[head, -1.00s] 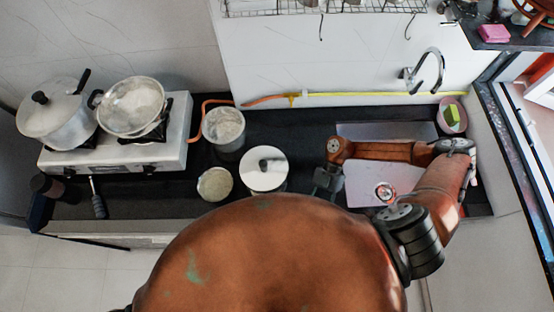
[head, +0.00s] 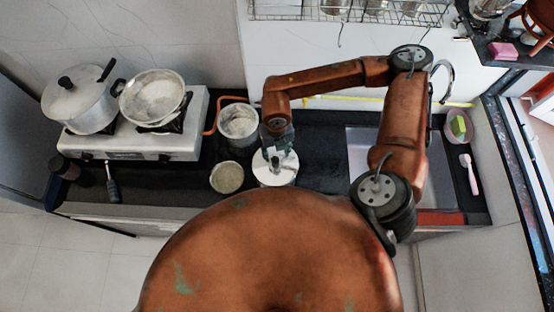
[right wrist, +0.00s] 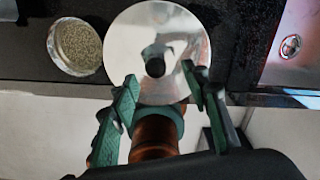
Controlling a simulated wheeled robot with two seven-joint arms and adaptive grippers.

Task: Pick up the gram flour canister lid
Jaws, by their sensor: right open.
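The gram flour canister lid (head: 288,169) is a round, shiny, pale disc on a canister on the dark counter. In the right wrist view the lid (right wrist: 122,45) has a dark knob (right wrist: 154,62) at its middle. My right gripper (head: 275,154) is above the lid and partly covers it in the head view. In the right wrist view the right gripper (right wrist: 160,78) is open, its green fingers apart over the near part of the lid. The knob lies between and slightly beyond the fingertips. No contact can be made out. My left gripper is not in view.
An open canister (head: 238,124) stands behind and left of the lid, and a smaller round container (head: 227,178) left of it. A stove (head: 198,130) with a pot and a pan is at the left. The sink (head: 360,160) is at the right.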

